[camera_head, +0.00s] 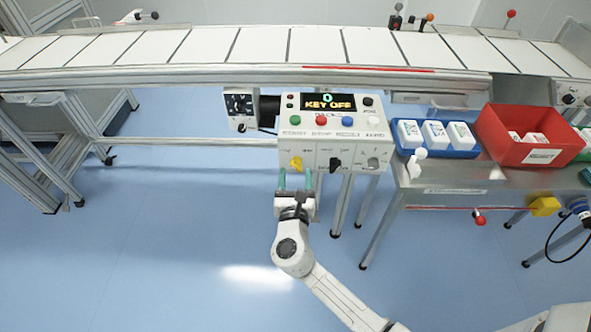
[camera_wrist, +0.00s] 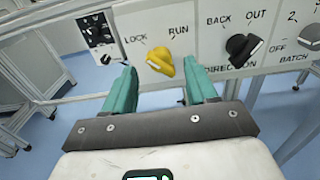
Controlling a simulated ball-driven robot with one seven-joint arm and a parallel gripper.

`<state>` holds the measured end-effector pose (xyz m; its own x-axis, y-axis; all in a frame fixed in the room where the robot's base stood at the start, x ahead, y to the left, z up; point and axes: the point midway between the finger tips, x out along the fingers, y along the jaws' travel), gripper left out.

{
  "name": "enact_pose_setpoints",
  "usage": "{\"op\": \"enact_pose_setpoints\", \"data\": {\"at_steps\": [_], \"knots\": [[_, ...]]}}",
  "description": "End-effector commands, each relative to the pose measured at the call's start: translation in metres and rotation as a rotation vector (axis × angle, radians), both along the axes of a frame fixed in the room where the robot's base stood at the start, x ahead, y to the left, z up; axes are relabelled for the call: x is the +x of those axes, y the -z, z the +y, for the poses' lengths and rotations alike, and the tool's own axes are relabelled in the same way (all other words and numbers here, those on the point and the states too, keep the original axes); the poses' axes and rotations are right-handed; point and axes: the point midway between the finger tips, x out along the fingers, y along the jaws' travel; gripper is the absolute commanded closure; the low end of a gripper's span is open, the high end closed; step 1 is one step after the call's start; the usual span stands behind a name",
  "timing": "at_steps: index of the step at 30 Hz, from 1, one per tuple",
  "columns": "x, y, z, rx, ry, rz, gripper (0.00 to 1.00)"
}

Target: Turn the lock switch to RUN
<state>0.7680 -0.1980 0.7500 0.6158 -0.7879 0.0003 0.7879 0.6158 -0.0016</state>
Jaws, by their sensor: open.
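The lock switch is a yellow knob (camera_wrist: 160,62) on the front of the white control panel (camera_head: 345,155), between the labels LOCK and RUN. It also shows in the head view (camera_head: 296,163). I cannot tell for sure which label it points at. The panel's display (camera_head: 330,102) reads KEY OFF. My gripper (camera_wrist: 163,92) is open and empty, with its green fingers on either side of and below the knob in the wrist view. In the head view, my gripper (camera_head: 296,180) is just under the knob. Contact with the knob is not visible.
A black direction knob (camera_wrist: 243,48) sits right of the lock switch, with a batch knob (camera_wrist: 308,38) beyond it. Coloured buttons (camera_head: 321,120) are above. A red bin (camera_head: 520,150) and blue tray (camera_head: 462,153) stand on the right table. The floor in front is clear.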

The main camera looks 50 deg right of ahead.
Motion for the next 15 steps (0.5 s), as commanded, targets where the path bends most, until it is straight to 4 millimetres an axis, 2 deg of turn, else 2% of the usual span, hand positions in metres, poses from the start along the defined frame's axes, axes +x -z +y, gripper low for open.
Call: {"op": "enact_pose_setpoints", "data": {"at_steps": [6,15], "knots": [[0.015,0.0,-0.019,0.001,0.001,-0.001,0.43],[0.018,0.0,-0.023,0.001,0.0,0.0,0.43]]}}
